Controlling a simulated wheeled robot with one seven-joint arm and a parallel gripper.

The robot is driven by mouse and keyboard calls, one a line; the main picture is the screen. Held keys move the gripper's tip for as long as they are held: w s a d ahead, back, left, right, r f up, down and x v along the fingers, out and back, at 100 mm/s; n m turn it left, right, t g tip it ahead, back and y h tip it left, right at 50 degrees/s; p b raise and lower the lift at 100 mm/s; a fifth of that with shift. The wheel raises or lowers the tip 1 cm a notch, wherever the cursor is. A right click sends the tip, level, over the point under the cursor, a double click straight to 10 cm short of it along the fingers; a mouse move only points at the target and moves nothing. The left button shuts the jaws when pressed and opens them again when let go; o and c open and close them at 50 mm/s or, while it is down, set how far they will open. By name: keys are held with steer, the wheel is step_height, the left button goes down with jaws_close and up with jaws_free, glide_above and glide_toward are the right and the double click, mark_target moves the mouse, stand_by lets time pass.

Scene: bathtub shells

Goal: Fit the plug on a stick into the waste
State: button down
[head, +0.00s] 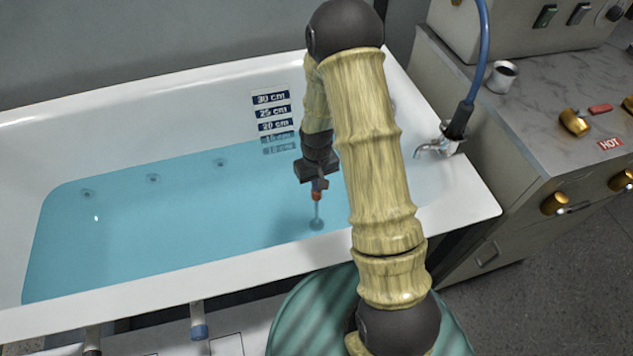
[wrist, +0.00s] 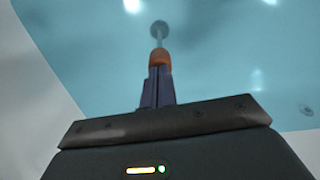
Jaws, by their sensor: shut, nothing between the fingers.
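The plug on a stick (head: 317,213) stands in the blue water near the tap end of the tub, about upright, with a round dark plug at its foot. In the wrist view, the thin stick (wrist: 160,40) runs from an orange end to the round plug. The waste is not seen apart from the plug, so I cannot tell whether the plug is seated. My gripper (head: 318,188) is just above the stick, its fingers shut together. In the wrist view, the gripper fingers (wrist: 158,85) line up with the orange end; I cannot tell whether they touch it.
The white tub (head: 480,205) has a depth scale (head: 271,112) on its far wall. A tap (head: 432,148) and blue hose (head: 484,60) are at the right. The water left of my gripper is clear.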

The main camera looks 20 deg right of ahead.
steer(key=shift+f, duration=0.2)
steer(key=shift+r, duration=0.1)
step_height(320, 180, up, 3)
steer(key=p, duration=0.3)
step_height(320, 180, up, 17)
steer(key=p, duration=0.2)
steer(key=shift+r, duration=0.15)
stand_by(0.5)
stand_by(0.3)
